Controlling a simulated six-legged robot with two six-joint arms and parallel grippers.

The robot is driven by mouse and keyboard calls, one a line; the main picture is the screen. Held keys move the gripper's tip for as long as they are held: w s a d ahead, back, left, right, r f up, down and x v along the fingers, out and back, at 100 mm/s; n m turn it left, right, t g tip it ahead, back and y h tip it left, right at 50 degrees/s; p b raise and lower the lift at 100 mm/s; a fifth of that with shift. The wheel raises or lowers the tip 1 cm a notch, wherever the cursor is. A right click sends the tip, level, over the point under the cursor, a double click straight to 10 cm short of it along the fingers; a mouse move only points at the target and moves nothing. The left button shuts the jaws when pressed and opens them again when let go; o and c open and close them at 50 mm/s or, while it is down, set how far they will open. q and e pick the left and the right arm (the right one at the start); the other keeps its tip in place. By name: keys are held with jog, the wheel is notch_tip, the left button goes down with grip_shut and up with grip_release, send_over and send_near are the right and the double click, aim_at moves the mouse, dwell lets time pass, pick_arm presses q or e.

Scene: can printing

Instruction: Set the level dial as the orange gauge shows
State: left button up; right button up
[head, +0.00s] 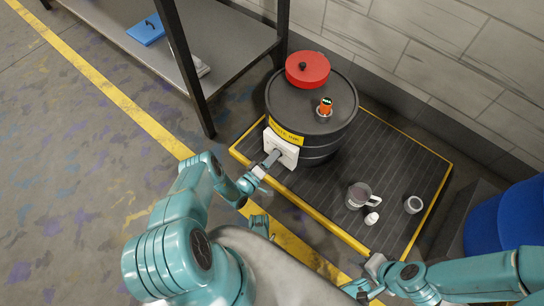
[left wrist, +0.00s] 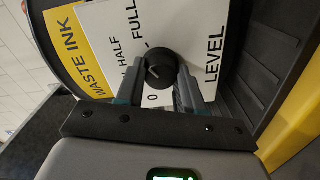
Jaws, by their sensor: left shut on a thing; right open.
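The level dial is a black round knob (left wrist: 160,70) on a white plate (left wrist: 112,35) marked 0, HALF, FULL and LEVEL. My left gripper (head: 272,158) is at the plate on the side of a black drum (head: 310,145). In the left wrist view its fingers (left wrist: 158,88) are shut on the knob, one on each side. A pale pointer mark shows on the knob, but its exact setting is hard to tell. The orange gauge (head: 325,107) stands on the drum lid; its reading is too small to make out. My right gripper (head: 362,287) is open and empty, low in the head view.
A red lid (head: 307,69) lies on the drum. A clear mug (head: 359,195), a small white bottle (head: 371,218) and a grey cup (head: 413,204) stand on the yellow-edged black platform (head: 400,150). A metal shelf (head: 190,50) is at upper left and a blue barrel (head: 505,220) at right.

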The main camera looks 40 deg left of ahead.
pick_arm(q)
jog(key=shift+m+p, duration=0.3)
jog(key=shift+m, duration=0.8)
jog(key=o, duration=1)
jog(key=shift+o, duration=0.2)
jog(key=s+a+p, duration=0.1)
jog(key=s+p, duration=0.3)
jog(key=s, duration=1.2)
jog(key=shift+s+a, duration=0.15)
